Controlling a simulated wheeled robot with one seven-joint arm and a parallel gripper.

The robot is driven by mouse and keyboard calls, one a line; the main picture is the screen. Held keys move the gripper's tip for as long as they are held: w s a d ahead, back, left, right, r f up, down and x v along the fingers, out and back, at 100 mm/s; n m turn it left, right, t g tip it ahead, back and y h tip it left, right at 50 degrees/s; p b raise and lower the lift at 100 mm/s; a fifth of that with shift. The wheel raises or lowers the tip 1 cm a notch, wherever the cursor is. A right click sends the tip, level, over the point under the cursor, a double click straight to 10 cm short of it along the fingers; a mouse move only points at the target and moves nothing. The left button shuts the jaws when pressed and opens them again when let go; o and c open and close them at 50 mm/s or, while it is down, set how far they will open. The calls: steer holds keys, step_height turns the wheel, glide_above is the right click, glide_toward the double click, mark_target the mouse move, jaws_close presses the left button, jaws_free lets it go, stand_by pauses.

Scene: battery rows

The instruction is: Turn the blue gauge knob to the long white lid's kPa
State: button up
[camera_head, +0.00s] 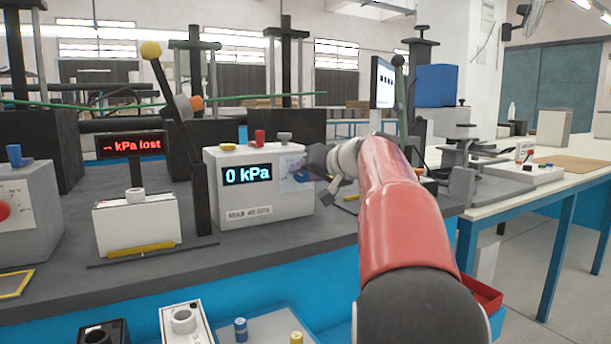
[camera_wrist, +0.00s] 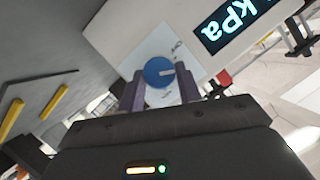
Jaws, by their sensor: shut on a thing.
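The blue gauge knob (camera_wrist: 158,72) is on a pale panel on the white gauge box (camera_head: 230,205). A light pointer mark shows on the knob's face. My gripper (camera_wrist: 162,88) is shut on the knob, with one finger on either side of it. I cannot identify a long white lid for certain.
A red-lettered display (camera_head: 132,145) reading "kPa lost" stands above a white box (camera_head: 135,225) on the left. A lever with a yellow ball (camera_head: 151,50) rises beside it. Small blue (camera_head: 240,328) and yellow (camera_head: 296,338) cylinders are at the bottom edge.

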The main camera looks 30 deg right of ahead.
steer(key=m+y, duration=0.1)
steer(key=m, duration=0.1)
steer(key=m+y+b, duration=0.1)
steer(key=m, duration=0.1)
steer(key=shift+d+f+t, duration=0.2)
steer(key=shift+t, duration=0.2)
steer(key=shift+y, duration=0.3)
steer(key=o, duration=0.9)
steer(key=shift+o, duration=0.2)
steer(key=b+v, duration=0.1)
steer(key=v, duration=0.6)
steer(key=shift+s, duration=0.35)
steer(key=shift+d+r, duration=0.1)
steer(key=shift+d, duration=0.05)
